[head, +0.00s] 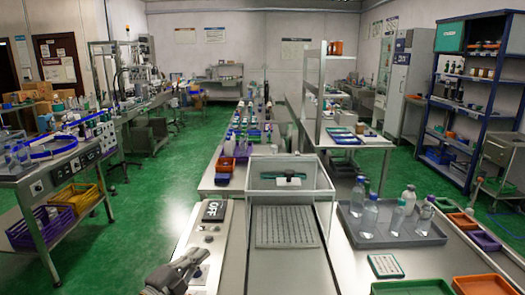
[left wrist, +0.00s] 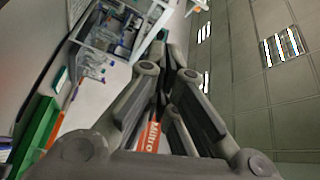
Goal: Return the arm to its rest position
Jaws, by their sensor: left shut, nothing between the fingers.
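My left gripper (head: 178,270) is low in the head view, in front of the grey control panel (head: 208,243) of the sleeve applicator. It is empty. In the left wrist view its fingers (left wrist: 168,75) come together at the tips with nothing between them. That view is tilted and shows the ceiling on the right. The applicator has a clear hood (head: 290,172) and a perforated plate (head: 285,227). A black sign reading OFF (head: 214,210) stands on the panel. My right gripper shows in neither view.
A grey tray (head: 388,238) with several clear bottles stands right of the applicator. Green (head: 412,287) and orange (head: 485,285) trays lie at the front right. A side bench (head: 45,175) with purple and yellow crates stands at the left. Green floor (head: 140,225) lies open between them.

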